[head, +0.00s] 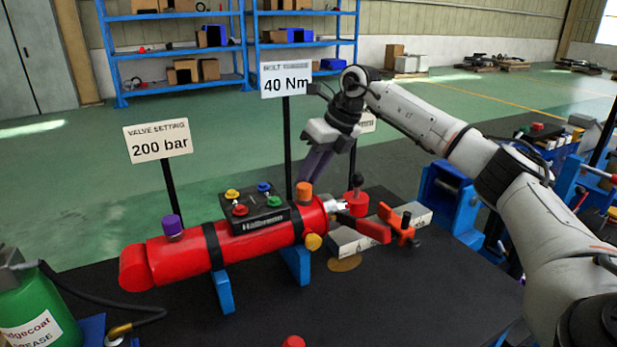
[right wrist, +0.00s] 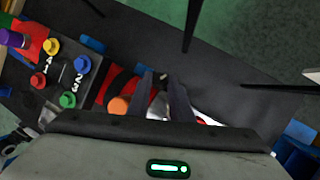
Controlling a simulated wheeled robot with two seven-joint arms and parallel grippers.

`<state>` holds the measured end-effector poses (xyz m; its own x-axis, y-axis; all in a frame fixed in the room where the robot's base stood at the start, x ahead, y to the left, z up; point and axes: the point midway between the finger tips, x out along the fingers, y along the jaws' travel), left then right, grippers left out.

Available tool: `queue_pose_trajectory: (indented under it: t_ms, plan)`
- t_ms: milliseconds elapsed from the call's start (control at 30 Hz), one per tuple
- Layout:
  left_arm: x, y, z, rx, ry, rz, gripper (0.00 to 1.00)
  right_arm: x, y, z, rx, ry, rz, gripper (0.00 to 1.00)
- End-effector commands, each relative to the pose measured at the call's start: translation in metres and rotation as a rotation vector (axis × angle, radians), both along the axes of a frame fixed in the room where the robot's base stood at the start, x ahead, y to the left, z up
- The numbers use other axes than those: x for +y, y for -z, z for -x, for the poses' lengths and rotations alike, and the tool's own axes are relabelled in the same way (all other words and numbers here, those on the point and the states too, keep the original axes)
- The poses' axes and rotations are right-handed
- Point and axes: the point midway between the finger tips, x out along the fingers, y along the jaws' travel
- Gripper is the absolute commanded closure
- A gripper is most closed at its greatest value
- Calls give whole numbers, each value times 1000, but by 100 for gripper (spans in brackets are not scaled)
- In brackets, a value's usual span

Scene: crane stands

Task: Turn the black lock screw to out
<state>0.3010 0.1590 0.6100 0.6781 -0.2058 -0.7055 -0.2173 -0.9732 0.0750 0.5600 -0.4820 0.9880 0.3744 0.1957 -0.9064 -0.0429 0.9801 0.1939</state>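A red cylinder (head: 185,255) lies on blue cradles on the dark table. It has a purple cap, an orange cap (head: 304,191), a yellow knob and a silver end (head: 335,205). A black ball-topped knob (head: 357,180) stands on a red block right of that end; I cannot tell whether it is the lock screw. My right gripper (head: 310,172) points down above the cylinder's right end, behind the orange cap. In the right wrist view its two fingers (right wrist: 162,82) are apart with nothing clearly held, and the orange cap (right wrist: 117,106) is just left of them. My left gripper is out of view.
A black box (head: 255,217) with several coloured buttons sits on the cylinder. Sign posts stand behind it, reading 200 bar (head: 158,141) and 40 Nm (head: 286,80). A red clamp (head: 400,226) and grey bars lie right. A green canister (head: 30,305) with a hose stands left.

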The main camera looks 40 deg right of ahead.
Motion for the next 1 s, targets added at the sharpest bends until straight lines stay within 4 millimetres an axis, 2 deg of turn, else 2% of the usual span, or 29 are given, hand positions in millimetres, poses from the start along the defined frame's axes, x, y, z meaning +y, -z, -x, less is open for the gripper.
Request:
queue_pose_trajectory:
  t_ms: [33,100,433,767,800,900,1000]
  plan:
    - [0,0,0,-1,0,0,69,0,0,0,0,0,0,90]
    - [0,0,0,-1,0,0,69,0,0,0,0,0,0,100]
    - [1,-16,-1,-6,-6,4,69,-2,-2,0,-12,-95,-55,100]
    - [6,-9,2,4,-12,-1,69,-2,0,-1,-21,-115,-63,100]
    - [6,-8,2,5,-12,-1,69,-2,0,-1,-21,-115,-63,75]
    - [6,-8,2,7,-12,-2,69,-2,0,-1,-21,-114,-62,62]
    - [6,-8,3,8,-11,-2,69,-2,0,-1,-21,-114,-62,62]
